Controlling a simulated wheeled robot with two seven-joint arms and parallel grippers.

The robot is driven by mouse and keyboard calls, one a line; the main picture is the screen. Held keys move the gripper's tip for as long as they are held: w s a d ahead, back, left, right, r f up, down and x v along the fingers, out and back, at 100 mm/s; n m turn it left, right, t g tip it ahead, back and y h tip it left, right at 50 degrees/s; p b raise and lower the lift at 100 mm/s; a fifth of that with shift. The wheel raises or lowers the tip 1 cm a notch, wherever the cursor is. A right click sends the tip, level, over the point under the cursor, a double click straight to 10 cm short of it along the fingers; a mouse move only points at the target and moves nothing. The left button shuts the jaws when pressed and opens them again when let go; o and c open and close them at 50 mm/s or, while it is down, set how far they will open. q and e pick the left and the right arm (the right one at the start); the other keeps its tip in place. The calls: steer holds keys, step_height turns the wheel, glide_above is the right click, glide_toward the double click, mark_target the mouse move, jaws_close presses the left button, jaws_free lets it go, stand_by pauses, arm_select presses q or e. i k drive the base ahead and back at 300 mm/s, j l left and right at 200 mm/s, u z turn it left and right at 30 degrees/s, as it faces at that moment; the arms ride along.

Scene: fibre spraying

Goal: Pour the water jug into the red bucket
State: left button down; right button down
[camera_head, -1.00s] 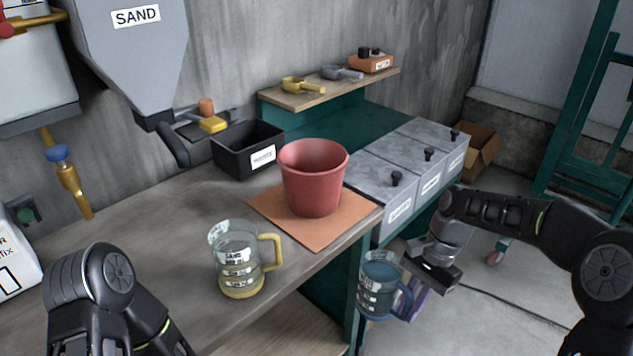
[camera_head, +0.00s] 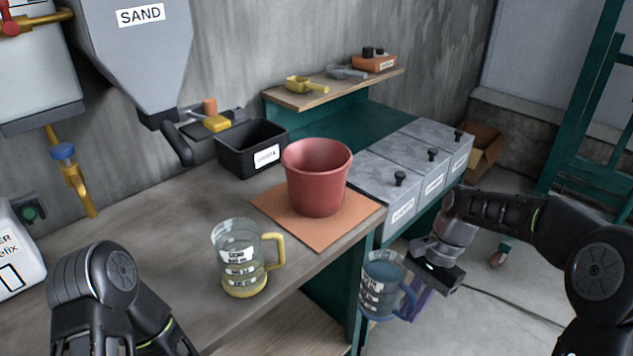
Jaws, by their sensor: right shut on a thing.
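The red bucket (camera_head: 317,180) stands upright on an orange mat (camera_head: 285,214) on the workbench. A clear jug with blue trim and blue contents (camera_head: 380,285) hangs beyond the bench's front edge, close to upright. My right gripper (camera_head: 422,284) is shut on this jug at its handle side, lower than and to the right of the bucket. A second clear jug with a yellow handle and yellow base (camera_head: 238,262) stands on the bench, left of the mat. My left arm shows at the lower left, but its fingertips are out of the picture.
Grey lidded bins (camera_head: 400,176) stand right of the bucket. A black box (camera_head: 250,150) sits behind it, near the sand hopper (camera_head: 135,55). A shelf (camera_head: 325,93) holds a yellow scoop and a grey scoop. The bench's left middle is clear.

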mark_target(316, 169)
steer(key=i+l, duration=0.1)
steer(key=l, duration=0.4)
steer(key=i+l, duration=0.1)
steer(key=l, duration=0.4)
steer(key=i+l, duration=0.1)
steer(key=l, duration=0.4)
steer(key=i+l, duration=0.15)
steer(key=l, duration=0.35)
steer(key=i+l, duration=0.1)
steer(key=l, duration=0.4)
steer(key=i+l, duration=0.1)
steer(key=l, duration=0.4)
steer(key=i+l, duration=0.1)
steer(key=l, duration=0.4)
steer(key=i+l, duration=0.1)
steer(key=l, duration=0.4)
steer(key=u, duration=2.75)
